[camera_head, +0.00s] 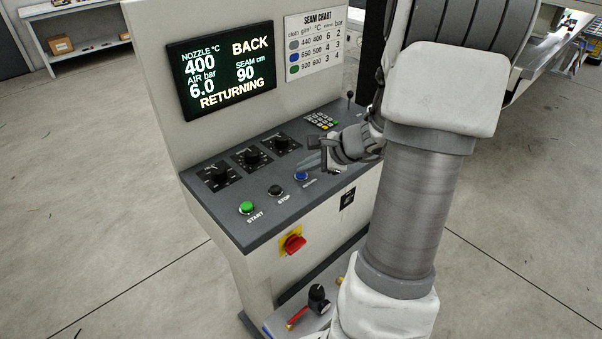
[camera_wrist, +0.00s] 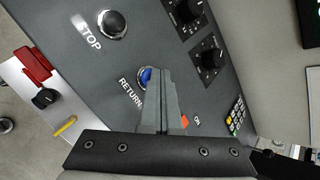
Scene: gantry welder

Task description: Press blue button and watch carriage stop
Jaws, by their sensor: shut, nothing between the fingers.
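The blue RETURN button (camera_head: 301,176) sits at the right end of the button row on the grey sloping panel (camera_head: 265,205). In the wrist view the blue button (camera_wrist: 144,76) shows beside my fingertips, which cover part of it. My gripper (camera_head: 313,160) is shut and empty, its fingers (camera_wrist: 157,75) close to the button; whether they touch it I cannot tell. The screen (camera_head: 222,70) reads BACK and RETURNING, with nozzle 400, air 6.0 and seam 90. I cannot make out the carriage in either view.
The green START button (camera_head: 246,207) and black STOP button (camera_head: 276,191) lie left of the blue one. Several knobs (camera_head: 252,157) and a keypad (camera_head: 321,120) are behind. A red switch (camera_head: 293,242) is on the front face. My arm fills the right side.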

